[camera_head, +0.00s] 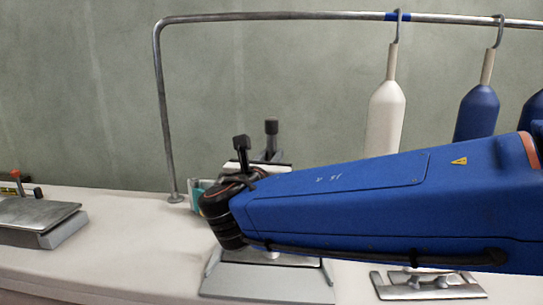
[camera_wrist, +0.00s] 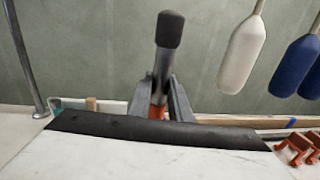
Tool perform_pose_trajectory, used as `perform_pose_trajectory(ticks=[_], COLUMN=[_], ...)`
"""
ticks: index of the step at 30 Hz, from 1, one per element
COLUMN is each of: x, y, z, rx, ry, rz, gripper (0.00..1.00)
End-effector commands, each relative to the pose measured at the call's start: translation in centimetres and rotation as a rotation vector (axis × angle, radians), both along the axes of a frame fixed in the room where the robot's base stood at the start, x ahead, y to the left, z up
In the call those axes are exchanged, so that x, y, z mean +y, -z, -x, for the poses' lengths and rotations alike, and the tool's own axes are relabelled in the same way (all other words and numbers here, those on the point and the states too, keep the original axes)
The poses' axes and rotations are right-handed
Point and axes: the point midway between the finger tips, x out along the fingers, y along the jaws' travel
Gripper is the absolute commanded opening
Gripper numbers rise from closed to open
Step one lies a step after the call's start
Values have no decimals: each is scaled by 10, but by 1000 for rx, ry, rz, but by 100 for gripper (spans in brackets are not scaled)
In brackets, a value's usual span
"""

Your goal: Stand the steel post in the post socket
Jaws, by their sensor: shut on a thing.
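My gripper (camera_wrist: 160,98) shows in the wrist view with its grey fingers shut on a black-tipped handle (camera_wrist: 169,30). The handle stands roughly upright there, with an orange-red part low between the fingers. In the head view my blue arm hides most of the gripper, and two black tips show above its end, one (camera_head: 271,127) behind the other. I cannot make out the steel post for certain. I cannot identify the post socket either. A grey base plate (camera_head: 265,285) lies under my wrist, its middle partly hidden.
A pale slab with a black edge (camera_wrist: 150,128) lies just below the fingers. A metal plate unit (camera_head: 40,215) stands left, a metal fitting (camera_head: 428,284) right. A steel rail (camera_head: 165,110) carries white (camera_head: 384,115) and blue fenders (camera_head: 476,112). Orange clamps (camera_wrist: 293,150) sit at right.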

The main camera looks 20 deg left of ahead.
Motion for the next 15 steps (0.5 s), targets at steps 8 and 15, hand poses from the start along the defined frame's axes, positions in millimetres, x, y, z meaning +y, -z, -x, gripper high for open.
perform_pose_trajectory(ticks=[8,15], x=[0,0], y=[0,0], z=[0,1], rx=[0,0], ry=[0,-1], rz=[0,0], gripper=[39,39])
